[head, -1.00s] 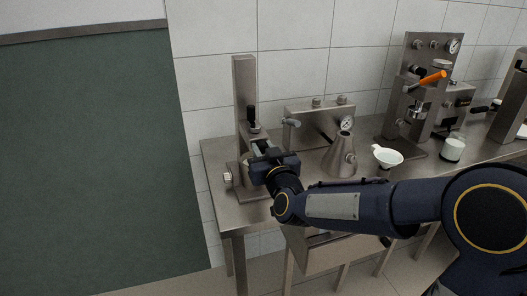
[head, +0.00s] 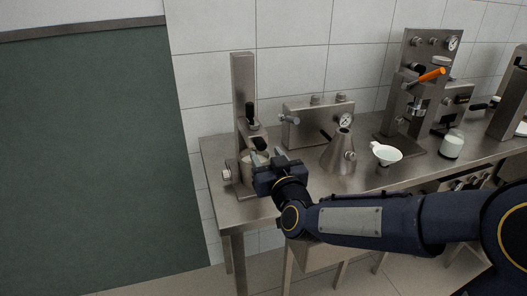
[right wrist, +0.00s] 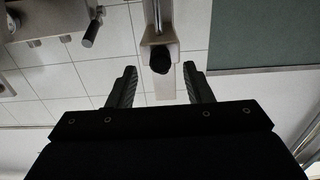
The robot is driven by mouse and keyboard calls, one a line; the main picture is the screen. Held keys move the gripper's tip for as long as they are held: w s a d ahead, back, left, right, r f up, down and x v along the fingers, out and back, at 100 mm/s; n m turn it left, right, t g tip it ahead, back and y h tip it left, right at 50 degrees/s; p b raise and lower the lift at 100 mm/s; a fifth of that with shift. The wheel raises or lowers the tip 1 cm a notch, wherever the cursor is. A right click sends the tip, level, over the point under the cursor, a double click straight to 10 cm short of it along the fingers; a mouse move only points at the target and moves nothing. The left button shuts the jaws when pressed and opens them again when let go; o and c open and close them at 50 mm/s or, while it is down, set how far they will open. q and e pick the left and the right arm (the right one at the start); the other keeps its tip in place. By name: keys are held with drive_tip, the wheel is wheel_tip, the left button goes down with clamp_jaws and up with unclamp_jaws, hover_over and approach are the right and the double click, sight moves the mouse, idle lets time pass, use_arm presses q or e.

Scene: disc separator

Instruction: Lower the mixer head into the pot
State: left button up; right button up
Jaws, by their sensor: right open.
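The mixer has a tall grey steel post (head: 243,90) at the left end of the counter. Its mixer head (head: 256,138) is on the post, with a black handle (head: 250,111) standing up from it. The pot (head: 246,172) is below the head, partly hidden by my gripper; I cannot tell whether the head reaches into it. My right gripper (head: 267,157) is open and empty, just in front of the mixer. In the right wrist view, a black knob (right wrist: 160,62) on the mixer head (right wrist: 158,42) shows beyond the open fingers (right wrist: 158,76). My left gripper is not in view.
A steel conical flask (head: 339,155), a gauge box (head: 312,126) and a white funnel (head: 386,155) stand to the right on the steel counter (head: 330,185). A press with an orange handle (head: 432,76) is further right. A green board (head: 90,150) fills the left.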

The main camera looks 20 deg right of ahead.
drive_tip(key=s, duration=0.3)
drive_tip(key=shift+s, duration=0.3)
drive_tip(key=shift+d, duration=0.1)
drive_tip(key=s+d+f+g+y+p, duration=0.1)
drive_tip(key=s+g, duration=0.3)
drive_tip(key=s, duration=0.5)
drive_tip(key=s+d+f+m+g+y+p, duration=0.1)
drive_tip(key=s+f+g+p, duration=0.1)
drive_tip(key=s, duration=0.6)
drive_tip(key=s+d+f+m+g+y+p, duration=0.1)
drive_tip(key=s+g+p, duration=0.3)
drive_tip(key=s, duration=0.5)
drive_tip(key=shift+s+f+g, duration=0.35)
drive_tip(key=shift+f+g, duration=0.35)
drive_tip(key=shift+g, duration=0.5)
